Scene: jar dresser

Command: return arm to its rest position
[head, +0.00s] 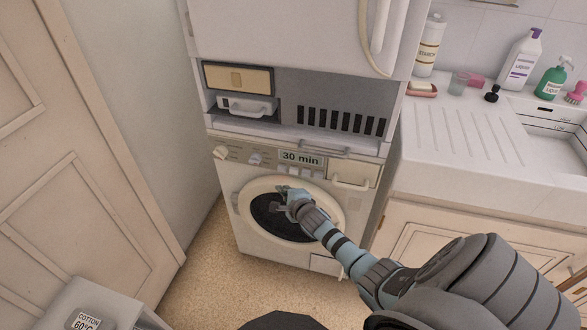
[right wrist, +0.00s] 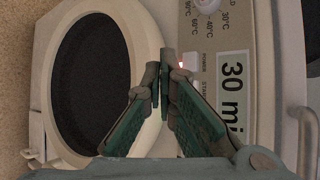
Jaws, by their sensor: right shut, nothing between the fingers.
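My right gripper (head: 283,193) is in front of the washing machine (head: 240,240), close to the top of its round door (head: 247,190). In the right wrist view the right gripper (right wrist: 165,75) is shut with nothing between its fingers. The label also shows in the head view (head: 301,159). I cannot tell whether the fingertips touch the panel. My left gripper is not in view.
A counter with a sink (head: 560,140) stands at the right, holding a purple-labelled bottle (head: 522,60) and a green bottle (head: 552,80). A wooden door (head: 60,130) is at the left. A box labelled "COTTON 60°C" (head: 85,318) is at the lower left. Bare floor (head: 210,275) lies between.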

